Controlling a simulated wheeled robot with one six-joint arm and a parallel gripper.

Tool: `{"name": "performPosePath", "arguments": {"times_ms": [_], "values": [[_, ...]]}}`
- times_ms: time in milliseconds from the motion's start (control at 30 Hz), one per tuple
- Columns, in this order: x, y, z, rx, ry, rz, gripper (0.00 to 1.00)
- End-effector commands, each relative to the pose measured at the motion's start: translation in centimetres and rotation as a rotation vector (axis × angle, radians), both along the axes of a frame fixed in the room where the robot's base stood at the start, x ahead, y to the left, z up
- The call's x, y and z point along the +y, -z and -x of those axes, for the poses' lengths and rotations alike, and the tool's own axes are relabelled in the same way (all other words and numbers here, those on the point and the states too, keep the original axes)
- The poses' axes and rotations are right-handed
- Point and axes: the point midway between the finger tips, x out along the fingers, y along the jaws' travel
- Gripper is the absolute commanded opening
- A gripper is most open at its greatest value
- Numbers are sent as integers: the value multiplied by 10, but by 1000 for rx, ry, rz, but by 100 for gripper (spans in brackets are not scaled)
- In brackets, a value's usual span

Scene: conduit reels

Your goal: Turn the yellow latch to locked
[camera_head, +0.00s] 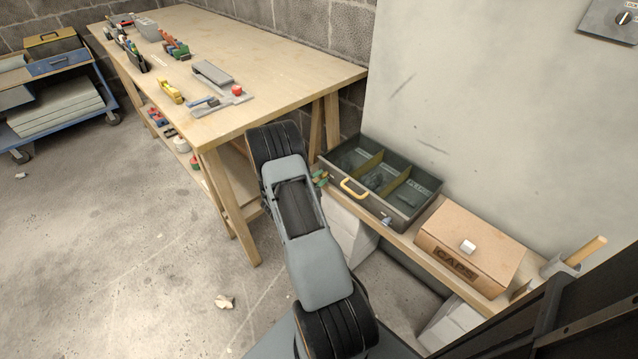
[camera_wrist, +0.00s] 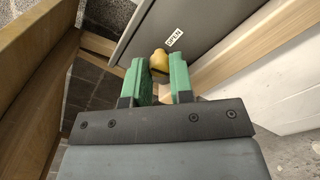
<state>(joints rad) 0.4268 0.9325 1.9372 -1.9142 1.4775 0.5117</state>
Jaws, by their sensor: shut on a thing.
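The yellow latch (camera_wrist: 158,61) shows in the wrist view as a small rounded piece on the edge of a dark grey surface. A white label reading OPEN (camera_wrist: 174,39) is on that surface beside it. My gripper (camera_wrist: 157,80) has green fingertips, one on each side of the latch, and is shut on it. The fingers partly cover the latch, so its exact angle is hard to tell.
A workbench (camera_head: 280,75) with tools is behind left. The left floor is mostly clear.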

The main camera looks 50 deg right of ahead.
Motion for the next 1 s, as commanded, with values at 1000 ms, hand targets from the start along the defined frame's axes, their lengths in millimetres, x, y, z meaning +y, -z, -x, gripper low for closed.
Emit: {"name": "performPosePath", "arguments": {"times_ms": [1000], "values": [[0,0,0,-146,1,10,32]]}}
